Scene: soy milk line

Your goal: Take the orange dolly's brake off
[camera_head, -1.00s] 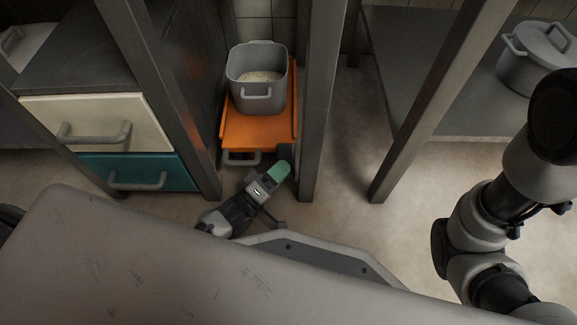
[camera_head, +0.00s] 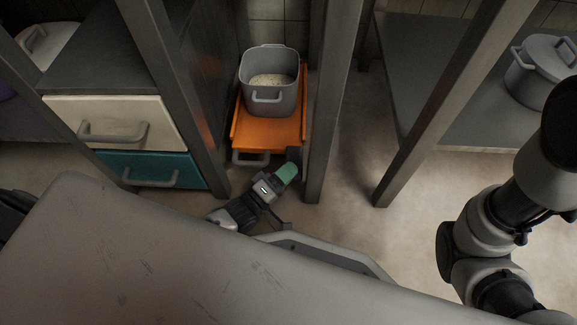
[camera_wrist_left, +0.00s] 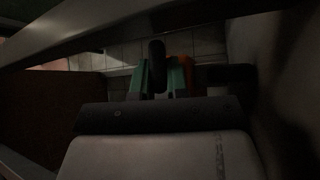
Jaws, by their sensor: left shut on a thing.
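The orange dolly (camera_head: 266,133) stands on the floor between dark metal posts, with a handle (camera_head: 250,158) at its near end. A dark brake lever (camera_head: 293,154) is at its near right corner. My left gripper (camera_head: 287,173) reaches up to that corner, its green fingers just below the lever. In the left wrist view the green fingers (camera_wrist_left: 158,82) close on either side of a dark, round-ended lever (camera_wrist_left: 157,55), and a bit of orange shows behind. Whether the lever is up or down is hard to tell. My right gripper is out of view; only its arm shows.
A grey pot (camera_head: 270,82) with pale contents rides on the dolly. A metal post (camera_head: 325,130) stands close on the right. Drawers, one cream (camera_head: 115,120) and one teal (camera_head: 153,171), are left. A lidded pot (camera_head: 540,70) sits on the right shelf.

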